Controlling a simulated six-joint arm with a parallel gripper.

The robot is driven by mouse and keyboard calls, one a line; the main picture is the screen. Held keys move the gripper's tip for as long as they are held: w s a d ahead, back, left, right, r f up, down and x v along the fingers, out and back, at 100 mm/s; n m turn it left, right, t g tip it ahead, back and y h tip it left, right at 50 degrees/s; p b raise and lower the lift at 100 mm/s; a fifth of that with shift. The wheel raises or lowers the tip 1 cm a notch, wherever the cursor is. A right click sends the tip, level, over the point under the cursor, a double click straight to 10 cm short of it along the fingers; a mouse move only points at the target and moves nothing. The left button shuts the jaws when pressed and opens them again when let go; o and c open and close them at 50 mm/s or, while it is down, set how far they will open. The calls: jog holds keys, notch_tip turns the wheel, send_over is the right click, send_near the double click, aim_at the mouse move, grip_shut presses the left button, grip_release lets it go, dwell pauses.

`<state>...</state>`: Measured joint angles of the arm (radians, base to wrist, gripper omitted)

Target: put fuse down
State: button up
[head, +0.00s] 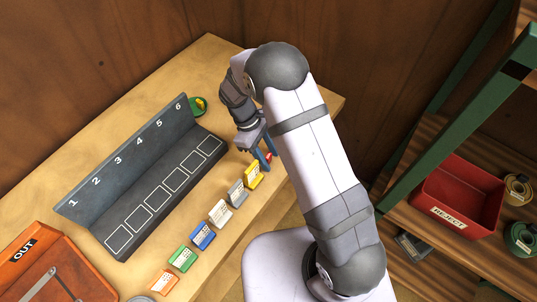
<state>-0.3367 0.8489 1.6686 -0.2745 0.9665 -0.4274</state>
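A row of small colored fuses lies along the front of the wooden bench: orange (163,281), green (182,258), blue (203,236), white (220,213), grey (237,193) and yellow (252,177). My gripper (264,160) points down at the far end of this row, just beyond the yellow fuse. A bit of red (268,156) shows at its fingertips, probably a red fuse, mostly hidden by the fingers and arm. I cannot tell whether the fingers are closed on it. A dark grey rack (146,187) numbered 1 to 6 has empty outlined slots.
An orange OUT tray (30,245) is at the lower left. A small green round item with yellow (198,106) sits behind the rack. A red REJECT bin (458,205) stands on the right shelf, beside spools (519,188). A narrow bench strip between rack and fuses is clear.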

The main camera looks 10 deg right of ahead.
dwell(0.4)
jog(key=b+v, duration=0.3)
jog(key=v, duration=0.3)
jog(key=shift+w+a+b, duration=0.15)
jog(key=shift+a+b, duration=0.05)
jog(key=shift+b, duration=0.15)
jog(key=shift+r, duration=0.65)
jog(key=s+d+r+m+t+y, duration=0.1)
jog(key=s+d+m, duration=0.3)
jog(key=s, duration=0.4)
jog(key=s+d+r+m+t+y, duration=0.1)
jog(key=s+d+m+y, duration=0.1)
jog(key=s+d+m, duration=0.3)
jog(key=s+m, duration=0.1)
jog(key=s, duration=0.2)
jog(key=shift+r+m, duration=0.25)
jog(key=shift+m, duration=0.05)
jog(key=shift+o, duration=0.6)
jog(key=shift+s+d+f+t+y, duration=0.1)
jog(key=shift+s+d+t+y, duration=0.1)
jog(key=shift+s+t+y, duration=0.15)
